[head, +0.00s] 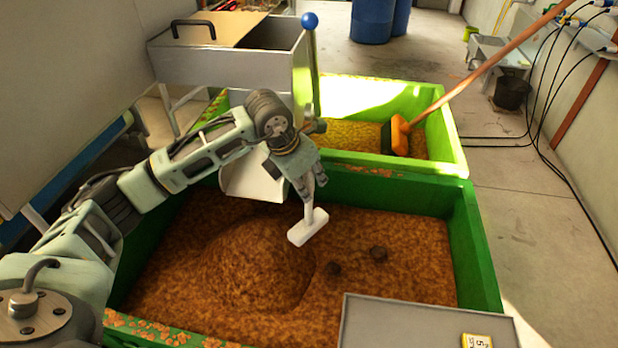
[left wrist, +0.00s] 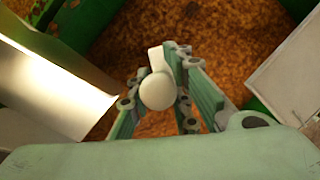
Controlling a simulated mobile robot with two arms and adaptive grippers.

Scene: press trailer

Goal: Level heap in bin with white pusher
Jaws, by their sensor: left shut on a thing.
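My left gripper (head: 311,185) is shut on the handle of the white pusher (head: 308,227), above the far side of the bin. The pusher hangs with its flat white head low; I cannot tell whether the head touches the brown material. In the left wrist view the pusher's round white handle end (left wrist: 157,91) sits between the fingers. The green bin (head: 470,245) is filled with brown crumbly material, with a rounded heap (head: 255,262) left of centre, nearer me than the pusher. My right gripper is not in view.
A grey metal chute (head: 250,180) overhangs the far rim. A grey box with a yellow label (head: 420,325) covers the near right corner. A second green bin (head: 450,130) with an orange broom (head: 400,135) stands behind.

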